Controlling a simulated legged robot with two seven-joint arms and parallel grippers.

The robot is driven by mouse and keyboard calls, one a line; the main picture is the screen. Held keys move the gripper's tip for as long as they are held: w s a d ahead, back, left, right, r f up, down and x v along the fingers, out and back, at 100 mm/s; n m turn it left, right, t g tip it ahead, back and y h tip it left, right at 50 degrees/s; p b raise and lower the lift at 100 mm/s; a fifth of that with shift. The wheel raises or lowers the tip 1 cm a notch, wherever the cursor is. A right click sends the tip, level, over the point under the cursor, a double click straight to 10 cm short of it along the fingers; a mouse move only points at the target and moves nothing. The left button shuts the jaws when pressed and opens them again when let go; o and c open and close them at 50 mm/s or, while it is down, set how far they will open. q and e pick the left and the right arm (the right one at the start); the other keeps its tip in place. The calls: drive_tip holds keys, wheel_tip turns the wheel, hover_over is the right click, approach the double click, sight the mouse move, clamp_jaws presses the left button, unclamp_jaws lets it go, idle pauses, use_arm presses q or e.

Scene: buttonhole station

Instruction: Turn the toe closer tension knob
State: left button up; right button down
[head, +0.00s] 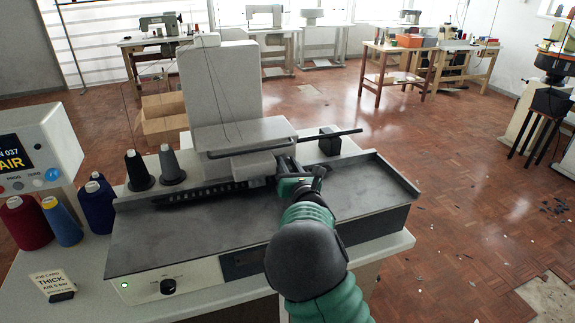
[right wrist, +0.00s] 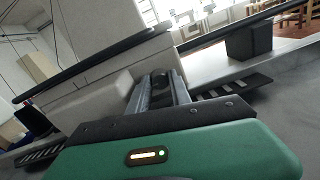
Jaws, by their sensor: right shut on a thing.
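My right gripper (head: 300,178) reaches the front of the pale machine head (head: 232,134), at its right end. In the right wrist view its two grey fingers (right wrist: 160,92) point at the machine and are closed on a small part there. That part is mostly hidden by the fingers, so I cannot tell whether it is the tension knob. A round black knob (head: 168,286) sits on the front panel, apart from my gripper. My left gripper is not in view.
A dark metal bed (head: 190,232) lies under the head. A black rod (head: 335,135) sticks out to the right beside a black block (head: 330,145). Thread cones (head: 98,212) and a control box (head: 40,150) stand at left. A card reading THICK (head: 52,284) stands in front.

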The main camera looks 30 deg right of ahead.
drive_tip(key=m, duration=0.4)
drive_tip(key=shift+d, duration=0.1)
drive_tip(key=m, duration=0.4)
drive_tip(key=shift+f+b, duration=0.1)
drive_tip(key=shift+b, duration=0.25)
drive_tip(key=m, duration=0.4)
drive_tip(key=shift+s+d+m+g+b, duration=0.1)
drive_tip(key=shift+m+g+b, duration=0.2)
drive_tip(key=shift+m, duration=0.1)
drive_tip(key=shift+f+m+y, duration=0.15)
drive_tip(key=shift+m+y, duration=0.25)
drive_tip(key=shift+m, duration=1.4)
drive_tip(key=shift+f, duration=0.1)
drive_tip(key=c, duration=1.5)
unclamp_jaws()
drive_tip(key=p+v, duration=0.1)
drive_tip(key=v, duration=1.5)
drive_tip(key=shift+s, duration=0.4)
